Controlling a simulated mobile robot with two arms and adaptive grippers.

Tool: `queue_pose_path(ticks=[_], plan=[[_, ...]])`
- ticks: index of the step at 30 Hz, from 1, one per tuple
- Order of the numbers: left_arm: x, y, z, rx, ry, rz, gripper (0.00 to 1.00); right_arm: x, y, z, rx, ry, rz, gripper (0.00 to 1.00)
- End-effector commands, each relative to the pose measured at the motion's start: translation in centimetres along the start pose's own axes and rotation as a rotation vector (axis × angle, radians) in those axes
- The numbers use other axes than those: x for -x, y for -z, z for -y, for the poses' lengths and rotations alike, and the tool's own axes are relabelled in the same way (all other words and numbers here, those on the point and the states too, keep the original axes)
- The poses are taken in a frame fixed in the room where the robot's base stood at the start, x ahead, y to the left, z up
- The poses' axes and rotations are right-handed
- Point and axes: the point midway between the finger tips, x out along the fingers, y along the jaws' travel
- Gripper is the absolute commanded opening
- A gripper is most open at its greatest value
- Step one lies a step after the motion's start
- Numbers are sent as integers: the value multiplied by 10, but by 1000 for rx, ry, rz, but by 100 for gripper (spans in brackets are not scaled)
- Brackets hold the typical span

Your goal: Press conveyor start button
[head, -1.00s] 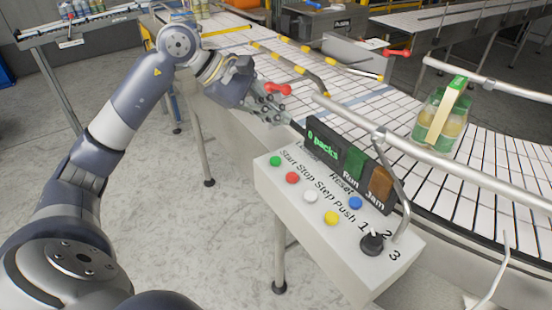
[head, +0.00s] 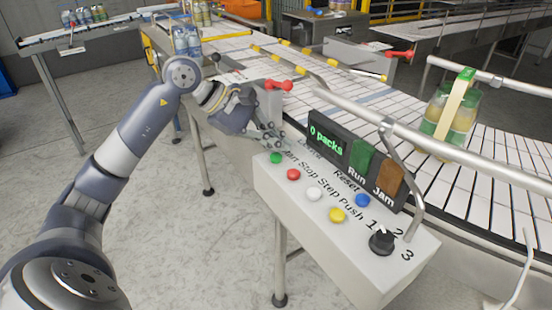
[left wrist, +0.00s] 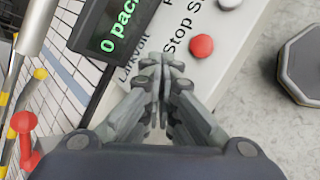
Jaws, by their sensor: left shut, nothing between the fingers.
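The green Start button (head: 276,158) sits at the far left corner of the white control box (head: 340,265). My left gripper (head: 281,144) is shut and empty, its fingertips just above and behind the green button in the head view. I cannot tell whether they touch the box. In the left wrist view the shut fingers (left wrist: 163,68) point at the box top and the green button does not show, probably hidden behind them. The red Stop button (head: 293,174) is beside it and also shows in the left wrist view (left wrist: 202,46). My right gripper is not in view.
A dark display (head: 325,141) reading "0 packs", with Run and Jam lamps, stands behind the buttons. White (head: 314,194), yellow (head: 337,214) and blue (head: 362,200) buttons and a black knob (head: 382,243) share the box. A rail and conveyor (head: 500,170) carrying a bottle pack (head: 450,112) lie behind.

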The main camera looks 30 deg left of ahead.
Motion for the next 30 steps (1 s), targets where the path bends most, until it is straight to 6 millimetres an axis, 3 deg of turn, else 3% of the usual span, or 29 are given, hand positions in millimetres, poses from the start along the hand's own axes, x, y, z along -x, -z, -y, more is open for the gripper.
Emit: queue_pose_path(ticks=[30], plan=[[0,0,0,0,0,0,0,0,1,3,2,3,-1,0]])
